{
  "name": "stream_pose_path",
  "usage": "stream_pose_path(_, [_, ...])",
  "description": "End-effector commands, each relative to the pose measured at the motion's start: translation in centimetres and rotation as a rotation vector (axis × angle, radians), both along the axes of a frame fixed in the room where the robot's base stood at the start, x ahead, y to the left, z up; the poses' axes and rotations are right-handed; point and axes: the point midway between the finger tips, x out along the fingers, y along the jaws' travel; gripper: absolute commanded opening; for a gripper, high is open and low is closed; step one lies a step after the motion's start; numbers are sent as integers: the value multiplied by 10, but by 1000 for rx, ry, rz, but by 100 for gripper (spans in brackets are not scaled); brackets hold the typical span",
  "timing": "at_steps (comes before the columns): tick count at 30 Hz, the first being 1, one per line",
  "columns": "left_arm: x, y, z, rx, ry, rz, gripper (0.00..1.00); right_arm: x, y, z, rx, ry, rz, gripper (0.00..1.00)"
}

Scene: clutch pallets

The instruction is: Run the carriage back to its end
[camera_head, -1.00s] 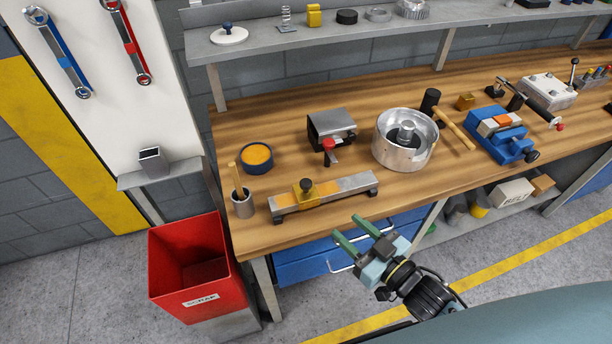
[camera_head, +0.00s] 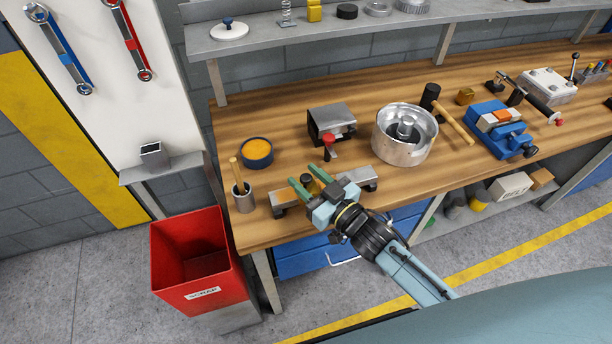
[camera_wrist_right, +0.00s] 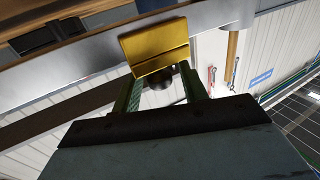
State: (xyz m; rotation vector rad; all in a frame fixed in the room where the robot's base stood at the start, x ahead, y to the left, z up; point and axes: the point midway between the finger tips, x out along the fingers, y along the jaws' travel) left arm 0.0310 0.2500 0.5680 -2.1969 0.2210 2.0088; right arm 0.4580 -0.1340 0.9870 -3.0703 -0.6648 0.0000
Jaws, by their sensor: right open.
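The slide rail (camera_head: 284,195) is a grey bar on feet near the bench's front edge; my gripper hides its middle. The yellow carriage (camera_wrist_right: 155,48) sits on the rail, left of its middle, with a dark knob (camera_wrist_right: 159,78) facing my gripper in the wrist view. In the head view the carriage is mostly hidden, and the knob (camera_head: 308,182) shows between the fingers. My right gripper (camera_head: 308,174) is open, with one green finger on each side of the knob. I cannot tell whether a finger touches it. My left gripper is out of view.
A cup with a wooden handle (camera_head: 243,202) stands just left of the rail, with an orange-filled tin (camera_head: 257,152) behind it. A grey block with a red knob (camera_head: 332,122) and a metal drum (camera_head: 404,147) stand behind the rail. A red scrap bin (camera_head: 196,258) stands below left.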

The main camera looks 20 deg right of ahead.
Motion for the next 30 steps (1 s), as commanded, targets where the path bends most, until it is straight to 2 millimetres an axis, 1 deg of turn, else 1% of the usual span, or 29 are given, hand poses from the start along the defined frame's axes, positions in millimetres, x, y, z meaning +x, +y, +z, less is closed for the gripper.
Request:
stream_pose_path(3, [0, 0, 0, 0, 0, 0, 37, 5, 2, 0, 0, 1, 0, 43])
stream_pose_path(11, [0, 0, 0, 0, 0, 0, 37, 6, 3, 0, 0, 1, 0, 43])
stream_pose_path(14, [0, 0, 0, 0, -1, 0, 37, 6, 3, 0, 0, 1, 0, 31])
stream_pose_path(21, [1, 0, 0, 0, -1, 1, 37, 6, 3, 0, 0, 0, 0, 0])
stream_pose_path(27, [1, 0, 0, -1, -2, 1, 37, 6, 2, 0, -1, 0, 0, 0])
stream_pose_path(29, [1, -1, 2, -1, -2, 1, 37, 6, -3, 0, -3, 1, 0, 0])
stream_pose_path(30, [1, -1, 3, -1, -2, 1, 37, 6, -9, 0, -5, 1, 0, 0])
